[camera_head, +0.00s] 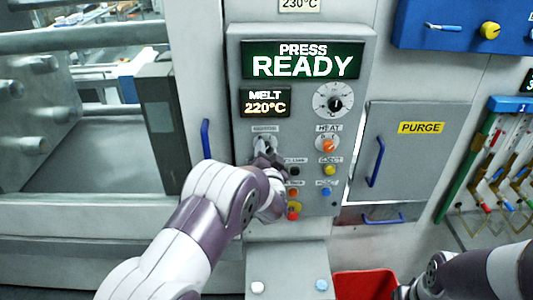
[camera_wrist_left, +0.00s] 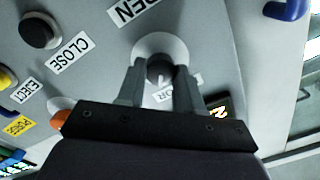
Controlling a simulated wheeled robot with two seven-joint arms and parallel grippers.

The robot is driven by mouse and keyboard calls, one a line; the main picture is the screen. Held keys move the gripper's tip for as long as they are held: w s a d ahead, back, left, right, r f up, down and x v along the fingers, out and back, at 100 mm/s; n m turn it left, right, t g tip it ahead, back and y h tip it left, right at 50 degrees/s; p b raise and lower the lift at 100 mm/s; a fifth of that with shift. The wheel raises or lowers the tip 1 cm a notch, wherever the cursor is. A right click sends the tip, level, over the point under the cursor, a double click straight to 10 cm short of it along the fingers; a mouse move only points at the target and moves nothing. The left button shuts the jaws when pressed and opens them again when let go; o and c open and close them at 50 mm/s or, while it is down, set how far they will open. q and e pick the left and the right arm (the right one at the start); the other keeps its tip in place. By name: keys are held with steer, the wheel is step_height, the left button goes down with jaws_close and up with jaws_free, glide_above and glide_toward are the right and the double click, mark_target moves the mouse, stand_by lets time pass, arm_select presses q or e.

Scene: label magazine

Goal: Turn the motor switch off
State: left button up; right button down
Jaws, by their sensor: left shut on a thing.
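The motor switch (camera_head: 265,141) is a rotary knob on a pale round plate, on the left side of the grey control panel (camera_head: 308,213). In the left wrist view its dark knob (camera_wrist_left: 160,68) sits between my two fingers, above a partly hidden label ending in "OR". My left gripper (camera_head: 266,154) is at the switch and shut on the knob; it also shows in the left wrist view (camera_wrist_left: 160,80). The fingers and wrist hide part of the knob, so its pointing direction is hard to tell. My right gripper is not in view; only part of that arm shows.
The displays (camera_head: 303,60) read "PRESS READY" and "MELT 220°C". A blue handle (camera_head: 206,139) is left of the panel. A red bin (camera_head: 365,285) stands below.

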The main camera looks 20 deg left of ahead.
arm_select(q)
steer(key=shift+a+n+b, duration=0.15)
steer(key=shift+n+b, duration=6.45)
steer(key=shift+b, duration=1.25)
steer(key=o, duration=1)
steer(key=shift+o, duration=0.2)
steer(key=shift+w, duration=0.1)
